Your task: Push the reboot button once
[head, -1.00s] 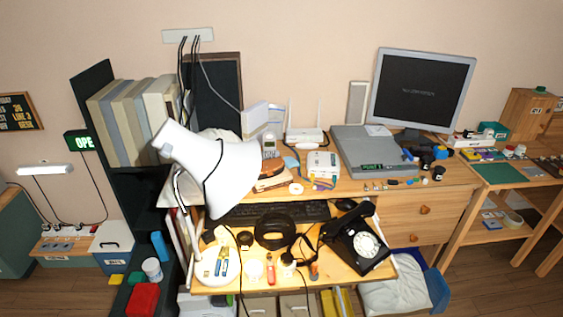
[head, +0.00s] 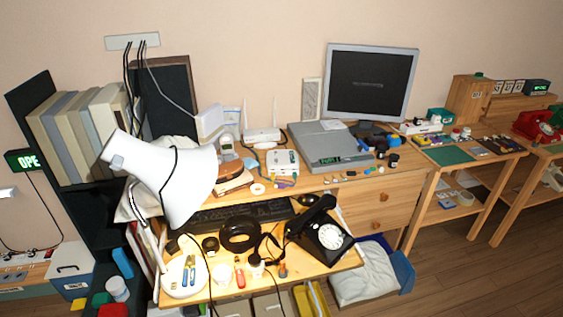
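No button marked reboot can be made out at this size. Devices on the desk that could bear one are a white router (head: 262,136) with two upright antennas, a small white box (head: 283,162) in front of it, and a flat grey computer case (head: 318,142) with a small green display. A grey-framed monitor (head: 370,84) stands behind the case, its dark screen showing a short line of text too small to read. A black dial phone (head: 325,235) sits on the pulled-out lower shelf. Neither of my grippers is in view.
A big white lamp (head: 180,180) leans over the desk's left side, hiding part of it. A keyboard (head: 235,215) and black headphones (head: 240,235) lie on the lower shelf. A red phone (head: 538,126) is at far right. Floor is clear at lower right.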

